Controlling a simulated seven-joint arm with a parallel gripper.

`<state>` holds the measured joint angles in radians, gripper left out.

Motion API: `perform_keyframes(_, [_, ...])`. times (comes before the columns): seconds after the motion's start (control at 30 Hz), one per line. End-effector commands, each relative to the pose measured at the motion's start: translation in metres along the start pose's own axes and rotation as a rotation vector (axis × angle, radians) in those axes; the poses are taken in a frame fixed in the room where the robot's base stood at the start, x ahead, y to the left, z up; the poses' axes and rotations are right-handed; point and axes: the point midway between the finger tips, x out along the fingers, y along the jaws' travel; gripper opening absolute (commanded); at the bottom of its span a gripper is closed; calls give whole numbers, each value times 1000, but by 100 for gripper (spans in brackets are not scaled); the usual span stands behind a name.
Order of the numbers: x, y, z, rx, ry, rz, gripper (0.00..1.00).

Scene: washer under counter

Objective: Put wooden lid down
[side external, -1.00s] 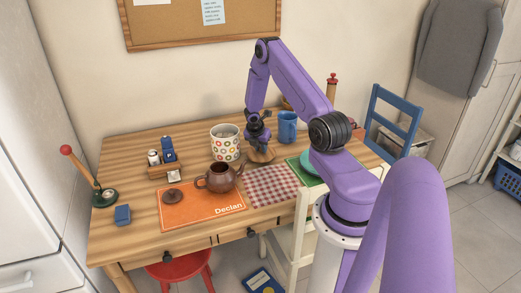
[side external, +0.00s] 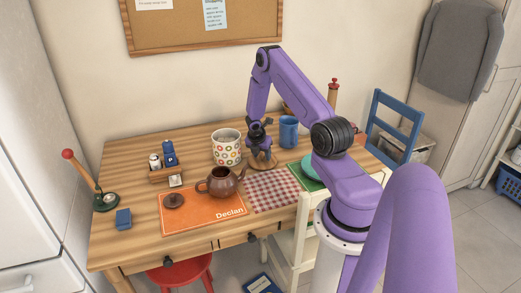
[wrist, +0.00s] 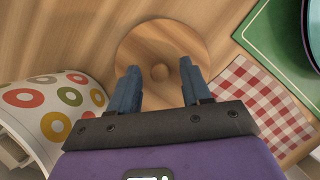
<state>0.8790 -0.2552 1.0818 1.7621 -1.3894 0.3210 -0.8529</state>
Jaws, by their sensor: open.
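The wooden lid (wrist: 160,40) is a round disc with a small knob in its middle. It lies flat on the table, beside the spotted canister (side external: 226,147), and shows in the side view as a pale disc (side external: 265,166) under my gripper. My gripper (wrist: 160,68) is open, its two blue fingers apart on either side of the knob in the wrist view. The fingers touch nothing that I can make out. In the side view my gripper (side external: 262,154) points down over the lid and partly hides it. The canister appears open at the top.
A brown teapot (side external: 222,182) stands on the orange mat (side external: 190,212) with a small brown lid (side external: 174,200). A blue cup (side external: 289,131) stands behind my gripper. A red checked cloth (side external: 270,190) and green mat (wrist: 270,35) lie nearby.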

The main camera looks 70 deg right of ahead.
Motion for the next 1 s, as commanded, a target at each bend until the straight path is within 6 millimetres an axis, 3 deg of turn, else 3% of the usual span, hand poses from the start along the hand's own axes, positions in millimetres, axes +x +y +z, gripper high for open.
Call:
perform_keyframes(0.17, [-18, 1, 1, 0, -2, 2, 48])
perform_keyframes(0.7, [-103, 1, 1, 2, -3, 3, 48])
perform_keyframes(1.0, [-125, 4, -4, 4, -2, 6, 48])
